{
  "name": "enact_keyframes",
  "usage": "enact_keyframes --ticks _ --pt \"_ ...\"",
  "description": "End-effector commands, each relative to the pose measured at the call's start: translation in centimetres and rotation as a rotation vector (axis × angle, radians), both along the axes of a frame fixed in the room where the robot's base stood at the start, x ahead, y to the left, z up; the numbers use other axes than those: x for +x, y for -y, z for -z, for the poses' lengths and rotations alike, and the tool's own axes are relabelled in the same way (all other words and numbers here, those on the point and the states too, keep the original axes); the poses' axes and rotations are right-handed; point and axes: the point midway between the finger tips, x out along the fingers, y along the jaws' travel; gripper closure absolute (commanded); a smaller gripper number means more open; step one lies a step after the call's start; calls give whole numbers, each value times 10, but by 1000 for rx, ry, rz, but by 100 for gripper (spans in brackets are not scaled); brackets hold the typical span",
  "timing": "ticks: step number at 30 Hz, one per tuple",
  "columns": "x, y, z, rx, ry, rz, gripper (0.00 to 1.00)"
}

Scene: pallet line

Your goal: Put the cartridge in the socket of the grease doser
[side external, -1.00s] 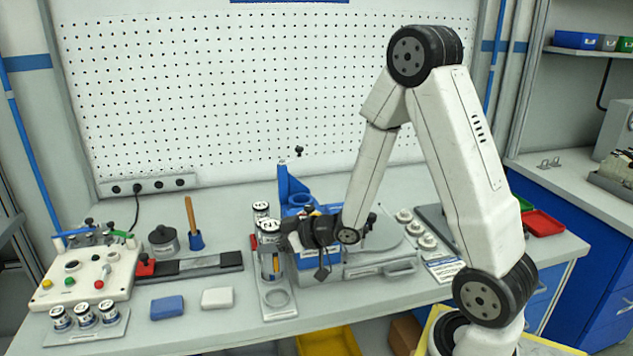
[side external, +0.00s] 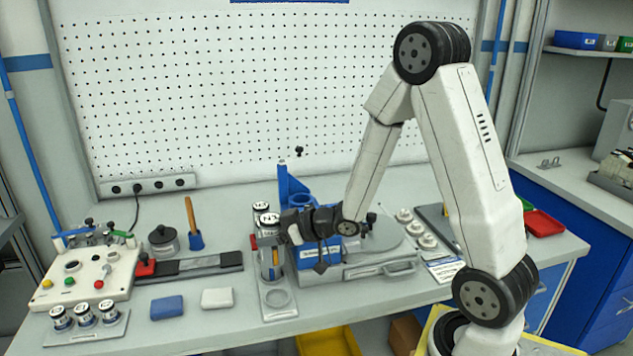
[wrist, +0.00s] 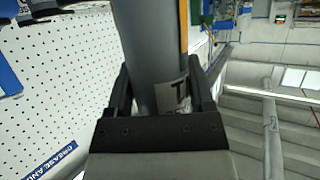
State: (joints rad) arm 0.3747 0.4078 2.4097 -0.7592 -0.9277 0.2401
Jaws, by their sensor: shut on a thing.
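The cartridge (side external: 268,220) is a clear-and-grey cylinder with a white-and-black cap, upright at the rack in the side external view. My gripper (side external: 274,240) reaches it from the right and is shut around its upper body. In the wrist view the grey cartridge (wrist: 145,45), with a white label and an orange stripe along one side, stands between the two black fingers (wrist: 158,88). The grease doser (side external: 285,180), with a blue upright and a blue ring-shaped socket (side external: 301,199), stands behind my gripper. Part of the doser is hidden by my wrist.
A second capped cartridge (side external: 261,208) stands just behind the held one. The rack (side external: 279,314) has an empty ring at its front. A control box (side external: 85,275), small jars (side external: 85,318), a blue block (side external: 167,307) and a white block (side external: 217,298) lie to the left.

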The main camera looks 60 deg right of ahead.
Motion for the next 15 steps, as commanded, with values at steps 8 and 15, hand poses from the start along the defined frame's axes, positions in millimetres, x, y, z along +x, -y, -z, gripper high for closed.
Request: enact_keyframes --ticks 8,15 --pt "13 22 -24 -3 7 -39 100" --pt "20 45 -46 -3 6 -88 100"
